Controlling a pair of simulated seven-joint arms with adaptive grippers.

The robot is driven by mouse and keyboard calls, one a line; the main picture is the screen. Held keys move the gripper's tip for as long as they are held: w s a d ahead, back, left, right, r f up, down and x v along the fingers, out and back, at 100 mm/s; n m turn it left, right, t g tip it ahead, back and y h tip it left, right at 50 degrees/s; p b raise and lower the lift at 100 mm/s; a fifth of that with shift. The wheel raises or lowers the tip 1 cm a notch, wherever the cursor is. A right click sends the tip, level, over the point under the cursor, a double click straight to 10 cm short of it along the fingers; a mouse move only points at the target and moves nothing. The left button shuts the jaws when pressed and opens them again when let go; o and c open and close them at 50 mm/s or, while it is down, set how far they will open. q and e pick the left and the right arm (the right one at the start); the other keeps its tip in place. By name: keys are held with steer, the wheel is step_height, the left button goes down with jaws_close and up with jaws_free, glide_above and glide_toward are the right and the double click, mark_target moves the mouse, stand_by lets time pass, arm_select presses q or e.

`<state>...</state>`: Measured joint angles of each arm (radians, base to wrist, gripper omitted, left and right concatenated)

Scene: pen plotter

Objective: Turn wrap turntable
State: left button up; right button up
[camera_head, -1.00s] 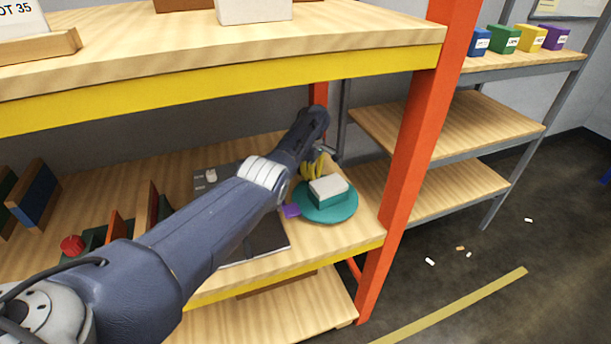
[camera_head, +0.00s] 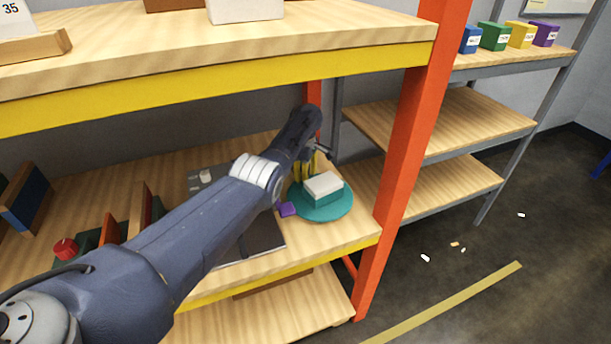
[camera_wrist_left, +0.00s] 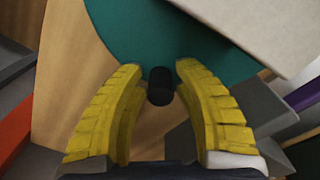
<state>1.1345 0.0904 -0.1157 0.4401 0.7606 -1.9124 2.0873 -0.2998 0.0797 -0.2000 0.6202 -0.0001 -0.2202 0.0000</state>
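The turntable is a round teal disc (camera_head: 335,212) on the middle shelf, near its right end. A box with a white top and teal lower part (camera_head: 322,186) sits on it. In the left wrist view the disc (camera_wrist_left: 125,30) fills the top, with the pale box (camera_wrist_left: 270,25) at upper right. A short black peg (camera_wrist_left: 160,86) stands at the disc's edge. My right gripper is out of view.
A purple block (camera_head: 288,209) lies by the disc's left edge. A dark flat panel (camera_head: 260,240) lies under my left arm. An orange post (camera_head: 402,165) stands right of the turntable. The upper shelf (camera_head: 230,70) is above. A red knob (camera_head: 65,248) is at left.

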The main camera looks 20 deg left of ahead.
arm_select(q)
steer(key=o, duration=0.3)
step_height(320, 180, up, 12)
stand_by(0.8)
